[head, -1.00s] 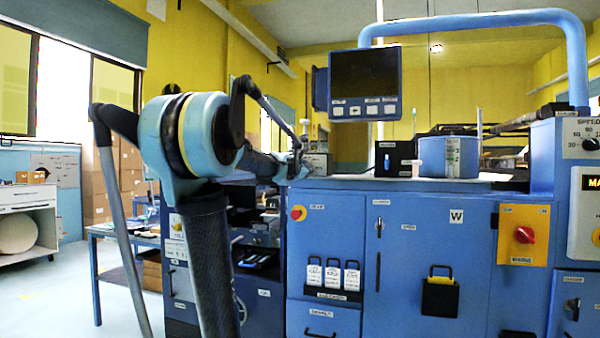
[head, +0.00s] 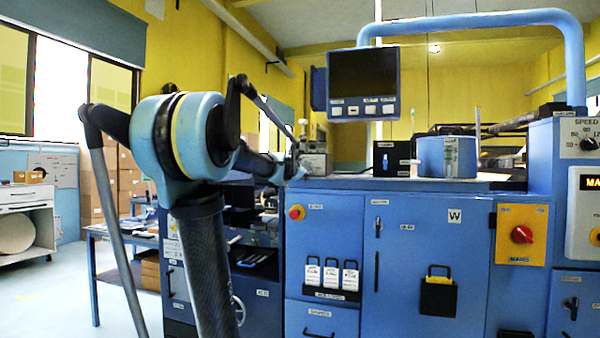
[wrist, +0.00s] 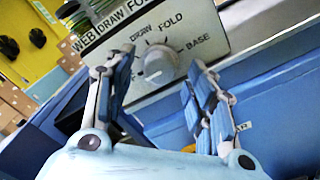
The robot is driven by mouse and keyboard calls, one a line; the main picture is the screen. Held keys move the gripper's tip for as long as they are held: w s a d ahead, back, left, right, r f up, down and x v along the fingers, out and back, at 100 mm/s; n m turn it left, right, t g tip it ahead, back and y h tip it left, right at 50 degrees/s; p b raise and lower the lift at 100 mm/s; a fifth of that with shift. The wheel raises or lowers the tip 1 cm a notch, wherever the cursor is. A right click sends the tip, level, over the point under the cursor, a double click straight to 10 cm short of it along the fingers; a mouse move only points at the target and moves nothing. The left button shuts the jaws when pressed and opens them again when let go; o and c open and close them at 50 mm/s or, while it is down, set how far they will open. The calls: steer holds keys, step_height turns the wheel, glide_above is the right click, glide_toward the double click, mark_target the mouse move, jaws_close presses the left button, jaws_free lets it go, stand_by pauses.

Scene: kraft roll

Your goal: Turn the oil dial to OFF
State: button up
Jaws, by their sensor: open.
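A round grey dial (wrist: 160,62) sits on a pale panel (wrist: 195,28) in the wrist view. The words DRAW, FOLD and BASE stand around it, and lettering at its left is partly hidden by a finger. I cannot read which mark the dial points to. My gripper (wrist: 158,88) is open, with one finger left of the dial and one to its right, apart from it. In the head view my gripper (head: 295,168) is at a small grey box (head: 314,163) on the machine top; its dial is too small to make out there.
A black box (head: 391,158) and a blue drum (head: 447,157) stand right of the grey box. A screen (head: 364,83) hangs above. A red knob on a yellow panel (head: 521,234) and a speed dial (head: 590,145) are farther right.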

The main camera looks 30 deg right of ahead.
steer(key=v, duration=1.1)
stand_by(0.4)
steer(key=s+a+f+m+g+y, duration=0.25)
steer(key=s+a+f+m, duration=0.25)
steer(key=a+f, duration=0.6)
steer(key=s+a+f+m+g+y, duration=0.2)
steer(key=s+a+f+m+y, duration=0.4)
steer(key=f, duration=0.9)
steer(key=s+a+f+m+g+y, duration=0.1)
steer(key=s+a+f+m+g, duration=0.3)
steer(key=a+f, duration=0.75)
steer(key=s+a+f+m+y, duration=0.2)
steer(key=s+a+f+y, duration=0.2)
steer(key=s+a+f, duration=0.4)
step_height(320, 180, down, 3)
steer(key=shift+s+a+g, duration=0.15)
steer(key=shift+a+g, duration=0.3)
